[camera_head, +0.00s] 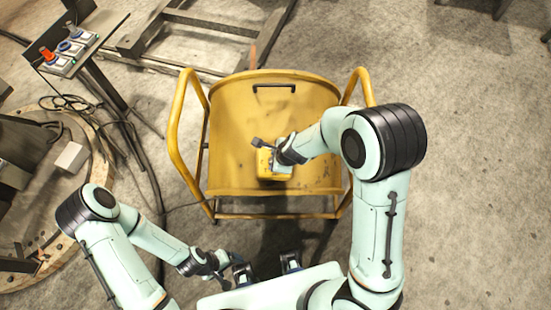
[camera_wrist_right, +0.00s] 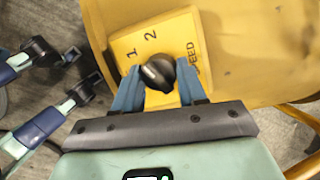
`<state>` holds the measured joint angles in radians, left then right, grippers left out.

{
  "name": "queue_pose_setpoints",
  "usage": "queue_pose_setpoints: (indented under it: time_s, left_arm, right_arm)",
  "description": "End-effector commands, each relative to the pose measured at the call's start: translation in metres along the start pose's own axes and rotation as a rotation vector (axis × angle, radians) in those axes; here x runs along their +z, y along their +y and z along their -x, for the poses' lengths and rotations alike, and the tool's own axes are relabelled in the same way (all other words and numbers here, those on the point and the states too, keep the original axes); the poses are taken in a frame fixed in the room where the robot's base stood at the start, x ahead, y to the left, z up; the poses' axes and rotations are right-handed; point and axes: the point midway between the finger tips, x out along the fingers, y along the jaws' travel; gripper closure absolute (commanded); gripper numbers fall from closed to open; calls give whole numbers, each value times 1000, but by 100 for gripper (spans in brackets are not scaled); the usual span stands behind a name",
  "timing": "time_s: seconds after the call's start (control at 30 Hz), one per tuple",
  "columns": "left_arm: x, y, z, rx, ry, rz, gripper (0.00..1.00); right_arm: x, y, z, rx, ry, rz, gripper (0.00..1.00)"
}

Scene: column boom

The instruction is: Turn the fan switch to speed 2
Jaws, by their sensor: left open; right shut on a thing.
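The fan switch is a dark round knob (camera_wrist_right: 157,72) on a yellow plate (camera_wrist_right: 190,40) marked 1, 2 and SPEED in the right wrist view. A pale mark shows on the knob's left part; I cannot tell exactly which number it points at. My right gripper (camera_wrist_right: 159,82) is shut on the knob, with a blue finger on either side. In the head view the yellow switch box (camera_head: 264,166) is partly hidden under my right gripper (camera_head: 272,152). My left gripper (camera_head: 224,270) is open and empty, low in the head view, apart from the box.
The box sits within a yellow frame with a broad panel (camera_head: 235,115) and tubular side rails (camera_head: 182,120). A stand with a small panel (camera_head: 62,60) bearing an orange switch stands at the upper left, cables beside it. Concrete floor (camera_head: 460,170) lies open at right.

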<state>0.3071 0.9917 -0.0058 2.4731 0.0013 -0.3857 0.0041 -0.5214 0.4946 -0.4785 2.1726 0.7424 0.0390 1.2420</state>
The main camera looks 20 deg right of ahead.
Motion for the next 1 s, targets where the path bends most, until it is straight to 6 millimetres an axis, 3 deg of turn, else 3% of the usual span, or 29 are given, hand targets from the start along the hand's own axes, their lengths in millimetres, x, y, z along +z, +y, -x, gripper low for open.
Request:
queue_pose_setpoints:
  time_s: [0.5,1.0]
  left_arm:
    - [5,-9,-21,-3,-10,3,19]
    - [5,-11,-26,-4,-11,4,19]
  right_arm:
    - [0,3,-1,-96,-22,-362,89]
    - [1,2,0,-121,-28,-451,90]
